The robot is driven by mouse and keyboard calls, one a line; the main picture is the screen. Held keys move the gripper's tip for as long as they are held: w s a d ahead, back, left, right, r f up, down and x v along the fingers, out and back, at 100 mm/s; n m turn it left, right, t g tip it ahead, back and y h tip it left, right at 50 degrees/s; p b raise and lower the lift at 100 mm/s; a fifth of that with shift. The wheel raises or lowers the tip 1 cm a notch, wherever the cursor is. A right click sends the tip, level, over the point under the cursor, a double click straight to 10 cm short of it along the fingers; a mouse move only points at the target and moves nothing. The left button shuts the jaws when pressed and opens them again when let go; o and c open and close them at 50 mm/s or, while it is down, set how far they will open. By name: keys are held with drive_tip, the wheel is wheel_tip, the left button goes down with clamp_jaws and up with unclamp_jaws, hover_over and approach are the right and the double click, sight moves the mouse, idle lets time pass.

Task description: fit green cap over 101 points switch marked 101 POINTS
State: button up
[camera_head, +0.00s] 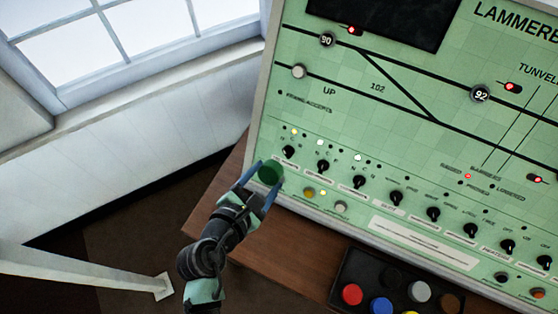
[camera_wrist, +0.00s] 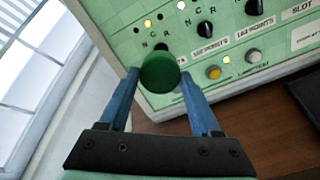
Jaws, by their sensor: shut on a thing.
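My gripper (camera_head: 269,175) is shut on the green cap (camera_head: 271,171), with a blue finger on each side of it. In the wrist view the gripper (camera_wrist: 160,76) points at the panel and the cap (camera_wrist: 160,71) is between the fingertips. The leftmost black rotary switch (camera_head: 288,151) of the panel's lower row is just up and right of the cap in the head view. In the wrist view this switch (camera_wrist: 161,46) shows right above the cap, partly hidden by it, uncovered. Its label is not readable, so I cannot confirm 101 POINTS.
The green lever-frame panel (camera_head: 410,140) has several more black switches to the right, the nearest one (camera_head: 322,166) close by. Small buttons (camera_head: 309,192) sit below them. A black button box (camera_head: 385,290) stands on the wooden desk (camera_head: 290,240). A window (camera_head: 130,40) is at left.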

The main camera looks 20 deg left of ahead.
sight(286, 154)
drive_tip(key=shift+b+x, duration=2.25)
drive_tip(key=shift+x, duration=2.4)
drive_tip(key=shift+d, duration=0.1)
drive_tip(key=o, duration=1.4)
